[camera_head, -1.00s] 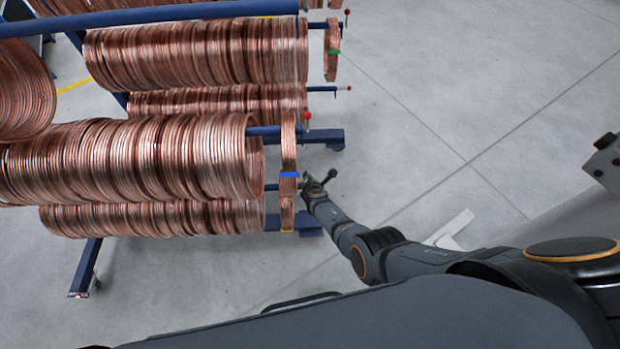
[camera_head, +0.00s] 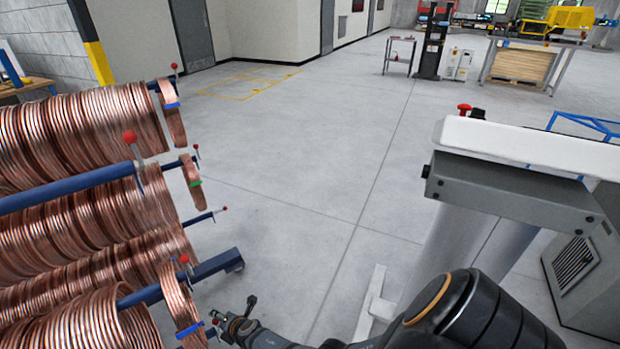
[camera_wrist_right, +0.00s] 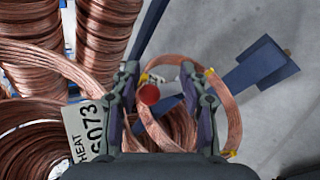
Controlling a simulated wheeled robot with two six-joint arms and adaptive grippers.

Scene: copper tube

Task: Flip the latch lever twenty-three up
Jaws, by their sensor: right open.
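My right gripper (camera_wrist_right: 160,75) is open, with one finger on each side of a red-ball latch lever (camera_wrist_right: 149,94) in the wrist view. No grip on the lever shows. The lever sits at a rod end by a loose copper ring (camera_wrist_right: 235,115). In the head view my right gripper (camera_head: 240,318) is low, right of the copper ring (camera_head: 180,305). Other red-ball levers show at rod ends, such as an upper one (camera_head: 130,137) and a lower one (camera_head: 184,259). No lever number is readable. My left gripper is not in view.
Copper coils (camera_head: 80,220) fill the rack at the left. A blue rack foot (camera_head: 215,265) juts out near my gripper. A white tag (camera_wrist_right: 85,130) reading "HEAT" hangs by the coils. A grey-and-white machine (camera_head: 510,160) stands at the right. The middle floor is clear.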

